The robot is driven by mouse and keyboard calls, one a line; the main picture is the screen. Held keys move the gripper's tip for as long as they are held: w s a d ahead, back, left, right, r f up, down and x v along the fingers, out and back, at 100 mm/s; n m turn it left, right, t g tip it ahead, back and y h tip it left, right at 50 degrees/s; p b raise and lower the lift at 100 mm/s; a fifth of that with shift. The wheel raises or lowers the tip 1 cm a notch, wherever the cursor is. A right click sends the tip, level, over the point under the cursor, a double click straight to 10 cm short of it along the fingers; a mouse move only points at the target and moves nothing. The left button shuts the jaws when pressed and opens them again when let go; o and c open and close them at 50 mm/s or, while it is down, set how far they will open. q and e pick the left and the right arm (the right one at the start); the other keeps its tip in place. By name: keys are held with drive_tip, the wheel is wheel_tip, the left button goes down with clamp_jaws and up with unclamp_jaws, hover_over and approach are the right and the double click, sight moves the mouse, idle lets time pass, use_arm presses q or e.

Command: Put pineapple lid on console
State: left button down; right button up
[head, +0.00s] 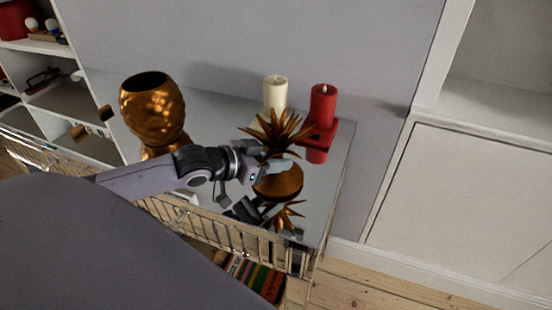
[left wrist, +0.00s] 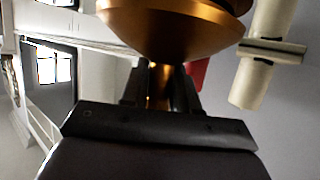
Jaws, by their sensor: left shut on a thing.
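The pineapple lid (head: 280,185), a copper-coloured dome with spiky leaves, is in my left gripper (head: 272,160) over the right part of the console (head: 225,116). In the left wrist view, my left gripper (left wrist: 160,92) is shut on the narrow neck of the lid (left wrist: 175,28). The lid's reflection shows in the glossy top; I cannot tell whether its base touches. The open copper pineapple body (head: 155,105) stands on the console to the left, behind my left arm. My right gripper is not in view.
A cream candle (head: 275,95) and a red candle (head: 322,106) on a red holder stand close behind the lid. A metal rail (head: 235,238) edges the console's front. A white shelf (head: 75,105) is at left, a white cabinet (head: 455,200) at right.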

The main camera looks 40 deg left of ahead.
use_arm(q)
drive_tip(key=shift+f, duration=0.1)
drive_tip(key=c, duration=0.8)
unclamp_jaws()
drive_tip(key=shift+c, duration=0.2)
drive_tip(key=shift+s+a, duration=0.1)
drive_tip(key=shift+p+v, duration=0.6)
drive_tip(key=shift+v, duration=2.3)
drive_tip(key=p+v, duration=0.3)
drive_tip(key=v, duration=0.3)
